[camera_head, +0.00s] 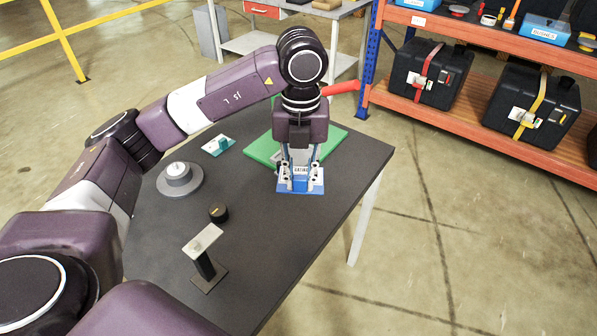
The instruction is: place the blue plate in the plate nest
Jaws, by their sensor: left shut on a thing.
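My left gripper (300,170) points straight down over the dark table and is shut on the blue plate (312,188). The blue plate has a white label and grey-white fittings close around it. It is low over the table, at the near edge of a flat green board (262,149). I cannot tell whether the plate touches the surface below. I cannot clearly make out the plate nest; the gripper hides part of that area. My right gripper is not in view.
On the dark table (270,235) are a grey round base with a white top (179,174), a small teal block (222,142), a black knob (218,213) and a stand with a pale top (203,241). An orange shelf (480,135) with black cases stands behind right.

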